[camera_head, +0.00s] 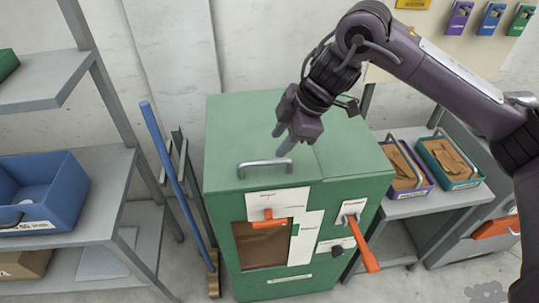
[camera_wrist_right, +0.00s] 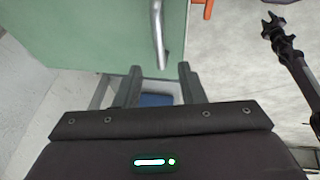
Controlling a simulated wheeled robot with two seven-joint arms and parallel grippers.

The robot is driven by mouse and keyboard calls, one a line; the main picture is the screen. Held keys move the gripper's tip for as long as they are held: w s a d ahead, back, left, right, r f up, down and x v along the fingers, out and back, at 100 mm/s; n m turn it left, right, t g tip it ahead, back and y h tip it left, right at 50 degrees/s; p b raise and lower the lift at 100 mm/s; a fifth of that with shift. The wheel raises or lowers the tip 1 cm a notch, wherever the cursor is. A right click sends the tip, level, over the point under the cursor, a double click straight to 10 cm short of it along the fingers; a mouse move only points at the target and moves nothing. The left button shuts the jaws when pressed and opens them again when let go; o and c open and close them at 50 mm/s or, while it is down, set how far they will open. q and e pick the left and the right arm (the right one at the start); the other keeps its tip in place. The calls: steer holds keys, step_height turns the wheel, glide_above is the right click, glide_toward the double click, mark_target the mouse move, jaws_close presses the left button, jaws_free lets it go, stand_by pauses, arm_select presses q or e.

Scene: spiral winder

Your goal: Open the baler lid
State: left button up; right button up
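The green baler (camera_head: 380,205) stands in the middle of the head view. Its lid (camera_head: 335,140) lies flat and closed on top. A grey bar handle (camera_head: 265,166) is on the lid near the front edge; it also shows in the right wrist view (camera_wrist_right: 159,38). My right gripper (camera_head: 282,134) points down just above and behind the handle. In the wrist view its fingers (camera_wrist_right: 160,82) are apart, with the handle beyond and between them, not visibly gripped. A dark pronged arm part (camera_wrist_right: 281,38) at the right may be my left gripper; its opening is unclear.
An orange lever (camera_head: 366,255) sticks out from the baler front. A shelf with a blue bin (camera_head: 60,212) stands at left, beside a blue pole (camera_head: 175,180). At right, a shelf holds a purple bin (camera_head: 425,190) and a green bin (camera_head: 465,183). A wall is close behind.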

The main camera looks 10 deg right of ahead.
mark_target(266, 161)
steer(key=p+x, duration=0.2)
steer(key=x, duration=0.5)
steer(key=shift+w+f, duration=0.1)
steer(key=shift+f, duration=0.15)
jaws_close()
